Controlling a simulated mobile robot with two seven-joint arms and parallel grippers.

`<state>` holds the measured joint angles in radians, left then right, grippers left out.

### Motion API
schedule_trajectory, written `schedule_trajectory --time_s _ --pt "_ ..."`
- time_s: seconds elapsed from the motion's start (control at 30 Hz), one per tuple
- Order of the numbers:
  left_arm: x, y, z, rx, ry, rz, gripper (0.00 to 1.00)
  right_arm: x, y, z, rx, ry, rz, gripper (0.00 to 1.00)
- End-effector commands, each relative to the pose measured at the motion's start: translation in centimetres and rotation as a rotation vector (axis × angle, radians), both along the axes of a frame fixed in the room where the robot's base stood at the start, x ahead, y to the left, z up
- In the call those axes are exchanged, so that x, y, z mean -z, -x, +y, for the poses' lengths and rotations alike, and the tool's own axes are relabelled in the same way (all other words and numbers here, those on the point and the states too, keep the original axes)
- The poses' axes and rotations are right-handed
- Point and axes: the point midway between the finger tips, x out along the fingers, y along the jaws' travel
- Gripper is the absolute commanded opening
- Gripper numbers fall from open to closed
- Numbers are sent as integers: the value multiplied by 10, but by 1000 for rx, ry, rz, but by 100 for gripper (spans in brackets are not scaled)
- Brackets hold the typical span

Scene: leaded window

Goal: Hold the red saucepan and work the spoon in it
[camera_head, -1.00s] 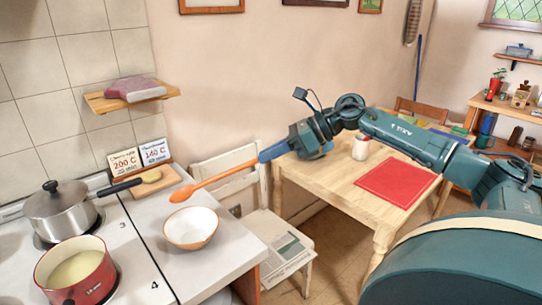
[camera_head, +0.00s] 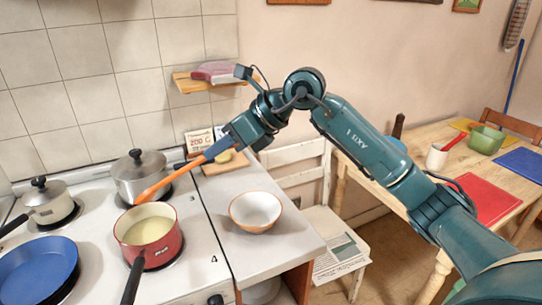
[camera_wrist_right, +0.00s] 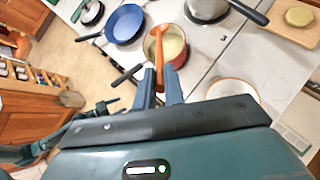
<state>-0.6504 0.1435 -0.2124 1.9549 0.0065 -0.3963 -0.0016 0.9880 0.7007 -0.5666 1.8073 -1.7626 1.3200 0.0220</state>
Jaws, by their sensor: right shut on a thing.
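The red saucepan (camera_head: 163,254) stands on the hob with pale yellow contents, its black handle pointing to the front. It also shows in the right wrist view (camera_wrist_right: 180,59). My right gripper (camera_head: 222,146) is shut on the handle end of the orange spoon (camera_head: 165,183). The spoon slants down to the left, its head above and behind the saucepan's far rim in the head view. In the right wrist view the spoon (camera_wrist_right: 159,50) overlaps the saucepan's edge. The spoon's head appears outside the contents. My left gripper is not in view, and nothing grips the saucepan's handle.
A lidded steel pot (camera_head: 138,180) stands right behind the saucepan. A white bowl (camera_head: 255,211) with an orange rim sits on the counter to the right.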

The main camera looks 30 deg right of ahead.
Motion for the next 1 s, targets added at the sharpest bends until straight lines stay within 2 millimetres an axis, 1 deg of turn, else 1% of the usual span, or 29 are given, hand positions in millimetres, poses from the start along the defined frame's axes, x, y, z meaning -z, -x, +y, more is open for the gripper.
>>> schedule_trajectory --time_s 0.03,0.1,0.23,0.37,0.7,0.8,1.0 --pt "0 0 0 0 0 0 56 -8 0 10 -1 3 0 0" --pt "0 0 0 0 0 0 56 -13 -1 19 5 7 4 0" --pt "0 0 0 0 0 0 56 -15 -1 26 9 11 11 0" --pt "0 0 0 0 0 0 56 -8 -1 26 11 10 12 0" --pt "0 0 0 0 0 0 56 21 -1 26 10 10 13 0" --pt "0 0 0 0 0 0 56 26 -1 26 10 10 11 0" --pt "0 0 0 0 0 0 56 31 -1 26 9 9 10 0"
